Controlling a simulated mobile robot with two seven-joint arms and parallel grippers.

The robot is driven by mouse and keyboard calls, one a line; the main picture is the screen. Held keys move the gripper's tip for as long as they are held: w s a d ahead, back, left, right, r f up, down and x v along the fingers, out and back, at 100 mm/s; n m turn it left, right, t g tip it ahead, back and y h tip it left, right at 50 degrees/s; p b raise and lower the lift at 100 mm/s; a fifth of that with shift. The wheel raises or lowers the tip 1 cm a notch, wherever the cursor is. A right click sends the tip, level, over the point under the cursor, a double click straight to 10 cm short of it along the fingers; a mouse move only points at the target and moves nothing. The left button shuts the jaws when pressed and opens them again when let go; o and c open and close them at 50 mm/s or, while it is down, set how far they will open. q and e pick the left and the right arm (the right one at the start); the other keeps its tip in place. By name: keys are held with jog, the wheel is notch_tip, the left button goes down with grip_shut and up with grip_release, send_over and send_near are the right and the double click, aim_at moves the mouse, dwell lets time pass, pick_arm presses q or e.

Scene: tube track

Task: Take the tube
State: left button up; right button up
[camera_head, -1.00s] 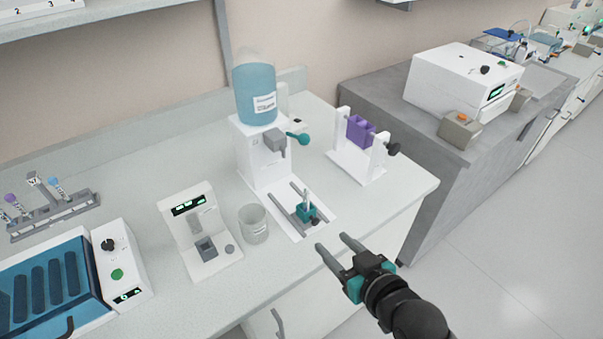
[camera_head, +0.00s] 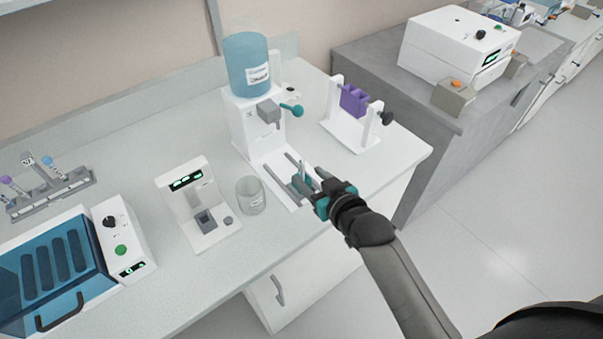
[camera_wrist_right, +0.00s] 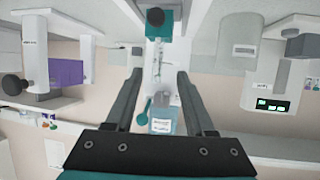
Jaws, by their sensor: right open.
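A clear tube (camera_head: 303,170) stands upright in a small teal holder on the track of the white dispenser (camera_head: 240,128). In the right wrist view the tube (camera_wrist_right: 157,62) rises from the teal holder (camera_wrist_right: 165,22) and shows between the finger lines. My right gripper (camera_head: 309,178) is open at the tube and partly hides the holder in the head view. Its fingers (camera_wrist_right: 159,75) are spread with a gap on each side of the tube. I cannot tell whether they touch it. My left gripper is not in view.
A blue bottle (camera_head: 248,65) sits on top of the dispenser, with a teal lever (camera_head: 292,109) beside it. A glass beaker (camera_head: 251,196) and a white device (camera_head: 198,207) stand left of the track. A stand with a purple holder (camera_head: 354,100) is at right.

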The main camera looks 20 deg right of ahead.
aim_at(303, 167)
jog(key=shift+r+b+x, duration=0.15)
jog(key=shift+x, duration=1.3)
jog(key=shift+r+b+x, duration=0.1)
jog(key=shift+b+x, duration=0.05)
jog(key=shift+x, duration=1.25)
jog(key=shift+w+d, duration=0.15)
grip_shut()
